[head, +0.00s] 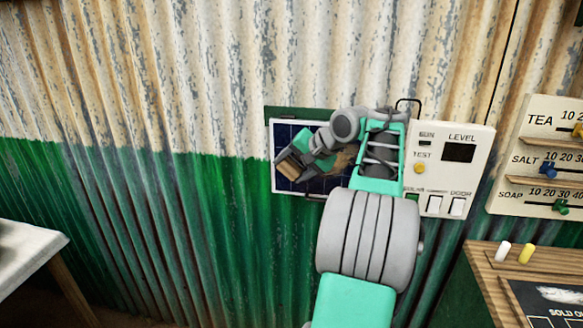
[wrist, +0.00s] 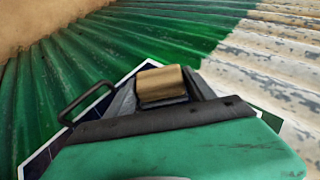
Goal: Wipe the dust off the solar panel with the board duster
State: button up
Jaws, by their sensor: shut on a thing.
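The solar panel (head: 284,136) is a dark blue gridded panel in a white frame, mounted on the corrugated wall. A patch of brown dust (head: 343,161) shows on its right part, partly hidden by my arm. My gripper (head: 290,171) is at the panel's lower left, shut on the board duster (head: 289,168), a small block with a tan wooden back. In the wrist view the duster (wrist: 161,84) sits between the fingers, and the panel's edge (wrist: 40,160) shows behind my gripper. Whether the duster touches the panel is hidden.
A control box (head: 452,165) with a LEVEL display, test button and switches is right of the panel. Slider boards (head: 545,140) hang further right. A wooden counter (head: 490,262) with chalks stands lower right, a pale table (head: 30,248) at left. A wire handle (wrist: 84,103) juts near the panel.

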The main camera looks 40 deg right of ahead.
jog(key=shift+w+d+p, duration=0.5)
jog(key=shift+d+p, duration=0.15)
jog(key=shift+p, duration=0.25)
